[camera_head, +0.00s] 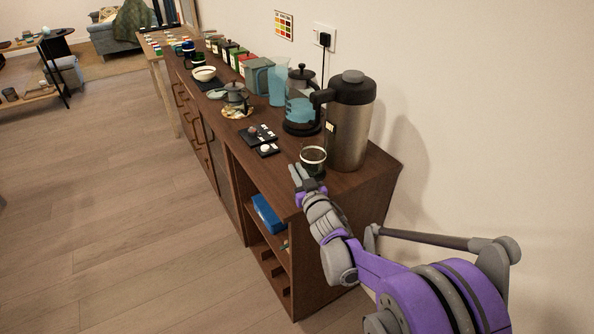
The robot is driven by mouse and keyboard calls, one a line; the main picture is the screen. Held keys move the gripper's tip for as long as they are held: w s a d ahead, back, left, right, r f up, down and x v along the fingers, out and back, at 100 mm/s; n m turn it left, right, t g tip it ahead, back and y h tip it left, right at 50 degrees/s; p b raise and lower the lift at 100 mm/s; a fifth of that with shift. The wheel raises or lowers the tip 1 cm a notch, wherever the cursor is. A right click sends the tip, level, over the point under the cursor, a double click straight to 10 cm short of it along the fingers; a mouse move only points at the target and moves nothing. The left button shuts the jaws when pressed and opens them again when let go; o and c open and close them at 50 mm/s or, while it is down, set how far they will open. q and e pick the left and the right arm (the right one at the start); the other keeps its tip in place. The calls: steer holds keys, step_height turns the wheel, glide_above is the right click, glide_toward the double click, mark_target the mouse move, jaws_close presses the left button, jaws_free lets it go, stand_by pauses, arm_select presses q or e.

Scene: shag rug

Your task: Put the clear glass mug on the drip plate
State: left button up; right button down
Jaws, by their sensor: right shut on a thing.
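The clear glass mug (313,158) is upright at the near end of the wooden sideboard, in front of the steel airpot (350,122) and roughly below its spout. My right gripper (298,177) is at the mug's near left side, its fingers shut on the mug; the contact is small and partly hidden. A dark patch shows at the mug's base. I cannot tell whether it is the drip plate or whether the mug rests on it. My left gripper is not in view.
A kettle (302,100) with blue liquid stands behind the mug. Black scale-like items (259,135) lie to the left, with a small teapot (236,97) farther back. The sideboard's near corner drops to an open shelf. The wall is close on the right.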

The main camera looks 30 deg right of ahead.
steer(key=shift+f, duration=0.2)
steer(key=c, duration=0.8)
jaws_free()
steer(key=shift+c, duration=0.2)
steer(key=shift+s, duration=0.1)
